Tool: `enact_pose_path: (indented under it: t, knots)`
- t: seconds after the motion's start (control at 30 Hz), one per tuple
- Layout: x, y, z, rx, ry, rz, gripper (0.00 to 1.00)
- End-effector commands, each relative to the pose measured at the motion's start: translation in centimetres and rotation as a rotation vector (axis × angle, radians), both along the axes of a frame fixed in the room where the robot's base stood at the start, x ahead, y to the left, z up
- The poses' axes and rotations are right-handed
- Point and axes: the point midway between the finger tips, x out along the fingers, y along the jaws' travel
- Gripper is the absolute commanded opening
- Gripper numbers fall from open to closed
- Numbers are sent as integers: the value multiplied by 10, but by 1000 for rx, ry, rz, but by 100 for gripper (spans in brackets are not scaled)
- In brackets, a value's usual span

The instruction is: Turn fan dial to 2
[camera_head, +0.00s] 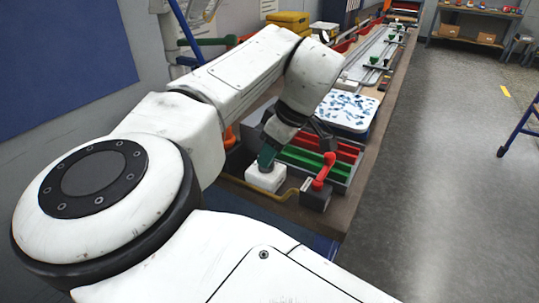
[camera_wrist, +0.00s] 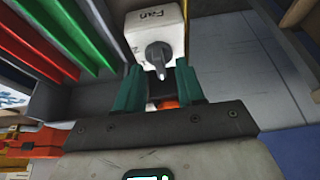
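The white fan box (camera_head: 265,179) stands near the front of the bench in the head view. In the wrist view the fan box (camera_wrist: 140,38) carries the label "Fan" and a dark grey dial (camera_wrist: 158,54). The dial's white-tipped pointer is toward the bottom of that picture. A number mark shows left of the dial; I cannot read the full scale. My gripper (camera_wrist: 160,68) is open, its two green fingers on either side of the dial, with gaps visible. In the head view my gripper (camera_head: 267,157) is over the box and hides the dial.
A red lever (camera_head: 325,170) on a dark block stands close right of the fan box. Behind is a tray with green and red dividers (camera_head: 308,160). A yellow cable (camera_head: 285,195) runs beside the box. A white board with blue pieces (camera_head: 346,110) lies farther back.

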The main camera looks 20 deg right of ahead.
Motion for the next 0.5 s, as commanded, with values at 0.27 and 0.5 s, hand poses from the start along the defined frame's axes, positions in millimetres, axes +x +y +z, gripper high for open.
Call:
enact_pose_path:
  t: [0.27,0.5]
  knots:
    - [4,3,-14,0,0,-1,38]
    - [4,3,-14,-1,-1,-2,35]
